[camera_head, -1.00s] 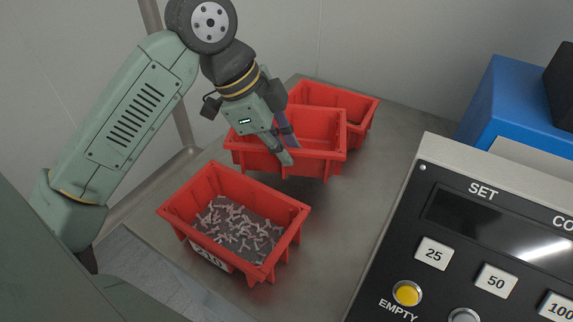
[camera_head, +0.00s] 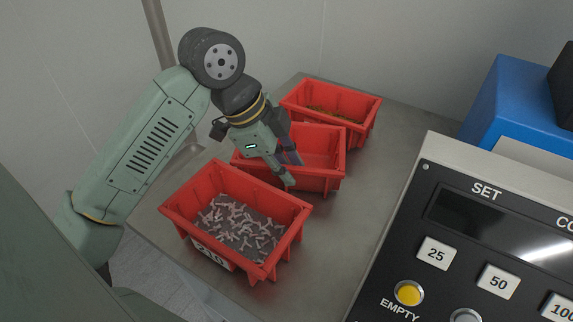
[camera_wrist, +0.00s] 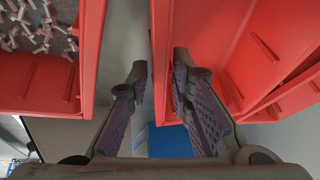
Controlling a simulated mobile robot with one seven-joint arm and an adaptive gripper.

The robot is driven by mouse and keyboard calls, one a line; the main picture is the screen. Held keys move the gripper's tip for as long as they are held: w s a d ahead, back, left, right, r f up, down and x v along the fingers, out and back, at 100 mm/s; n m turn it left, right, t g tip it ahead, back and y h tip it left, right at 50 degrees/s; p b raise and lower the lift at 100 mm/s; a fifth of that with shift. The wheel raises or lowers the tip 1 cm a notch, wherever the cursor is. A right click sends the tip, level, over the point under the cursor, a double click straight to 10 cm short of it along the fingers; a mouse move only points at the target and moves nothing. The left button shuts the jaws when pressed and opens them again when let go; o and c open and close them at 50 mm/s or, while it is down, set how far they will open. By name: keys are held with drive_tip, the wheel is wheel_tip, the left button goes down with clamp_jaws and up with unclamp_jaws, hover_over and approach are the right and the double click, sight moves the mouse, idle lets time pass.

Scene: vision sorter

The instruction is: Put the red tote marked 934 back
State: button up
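A red tote (camera_head: 322,177), seemingly empty inside, sits on the metal table between two other red totes; I cannot read a mark on it. It also shows at right in the wrist view (camera_wrist: 225,35). My gripper (camera_head: 288,168) is at its near left wall, pointing down. In the wrist view my gripper (camera_wrist: 160,92) has its fingers spread, one inside the tote and one outside, with the wall between them. A clear gap shows between the left finger and the wall.
A red tote with pale pink bolt-like pieces (camera_head: 178,218) stands close in front, its label partly readable as 210. Another red tote (camera_head: 362,130) with brownish contents stands behind. A control panel (camera_head: 440,190) borders the table (camera_head: 355,205) at right; a blue box (camera_head: 505,95) is beyond.

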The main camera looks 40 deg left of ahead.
drive_tip(key=shift+o, duration=0.7)
drive_tip(key=shift+r, duration=0.3)
drive_tip(key=v, duration=1.1)
drive_tip(key=shift+a+r, duration=0.15)
drive_tip(key=shift+r, duration=0.15)
drive_tip(key=shift+s, duration=0.1)
drive_tip(key=shift+c, duration=0.2)
